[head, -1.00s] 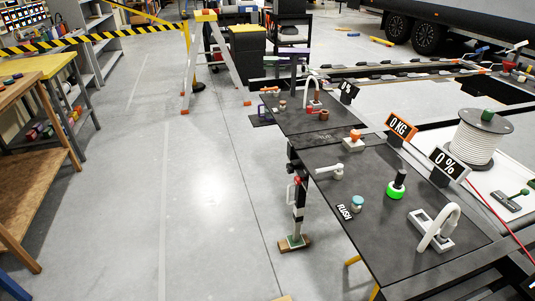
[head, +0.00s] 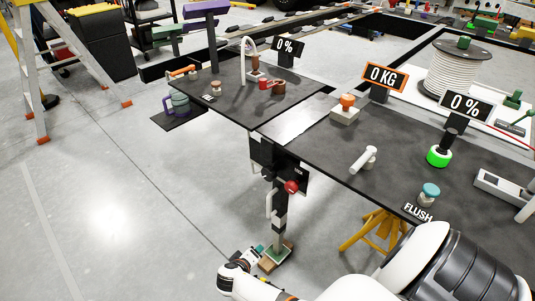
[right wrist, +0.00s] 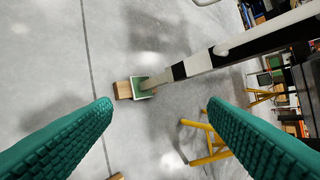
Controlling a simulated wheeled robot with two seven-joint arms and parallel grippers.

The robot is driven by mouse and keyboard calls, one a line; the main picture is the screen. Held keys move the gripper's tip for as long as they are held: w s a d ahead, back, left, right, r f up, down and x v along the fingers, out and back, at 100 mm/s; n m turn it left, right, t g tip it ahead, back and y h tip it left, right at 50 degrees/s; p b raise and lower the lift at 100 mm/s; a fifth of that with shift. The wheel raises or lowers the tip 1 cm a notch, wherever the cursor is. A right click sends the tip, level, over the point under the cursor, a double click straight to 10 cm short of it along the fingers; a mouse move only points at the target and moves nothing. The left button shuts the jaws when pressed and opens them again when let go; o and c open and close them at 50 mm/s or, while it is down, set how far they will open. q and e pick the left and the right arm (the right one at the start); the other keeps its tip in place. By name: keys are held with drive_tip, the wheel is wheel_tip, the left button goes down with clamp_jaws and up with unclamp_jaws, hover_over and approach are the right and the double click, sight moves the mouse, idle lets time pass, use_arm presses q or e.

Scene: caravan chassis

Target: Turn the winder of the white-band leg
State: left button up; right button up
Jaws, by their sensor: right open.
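The white-band leg (head: 279,222) stands upright below the black table's edge in the head view, with black and white sections and a green foot on a wooden block. A red knob (head: 291,187) and a pale handle-like part (head: 269,203) sit on its upper half; I cannot tell for sure which is the winder. In the right wrist view the leg (right wrist: 190,66) runs from its foot to the upper right, beyond my fingers. My right gripper (right wrist: 158,105) is open and empty, its green ribbed fingers apart. In the head view it is low, left of the leg's foot. My left gripper is out of view.
The black table (head: 320,160) overhangs the leg and carries 0 % and 0 KG signs, knobs and levers. A yellow trestle (head: 375,230) stands right of the leg. A stepladder (head: 35,70) stands at the left. The floor left of the leg is clear.

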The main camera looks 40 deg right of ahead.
drive_tip(key=w+d+r+m+h+b, duration=0.2)
drive_tip(key=w+r+m+h+b, duration=0.25)
drive_tip(key=w+r, duration=0.3)
drive_tip(key=m+g+h+b, duration=0.3)
drive_tip(key=m+h+b, duration=0.3)
drive_tip(key=m, duration=0.4)
approach(266, 175)
drive_tip(key=shift+n+y, duration=0.25)
drive_tip(key=shift+y, duration=0.1)
drive_tip(key=d, duration=0.3)
drive_tip(key=d+b, duration=0.1)
drive_tip(key=d, duration=0.3)
drive_tip(key=w+d, duration=0.1)
drive_tip(key=d, duration=0.3)
drive_tip(key=shift+r+b, duration=0.35)
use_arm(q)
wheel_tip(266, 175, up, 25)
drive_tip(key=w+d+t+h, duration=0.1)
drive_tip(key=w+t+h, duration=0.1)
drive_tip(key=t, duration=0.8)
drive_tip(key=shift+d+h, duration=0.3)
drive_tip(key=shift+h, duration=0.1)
use_arm(e)
drive_tip(key=shift+a, duration=0.1)
drive_tip(key=c, duration=1)
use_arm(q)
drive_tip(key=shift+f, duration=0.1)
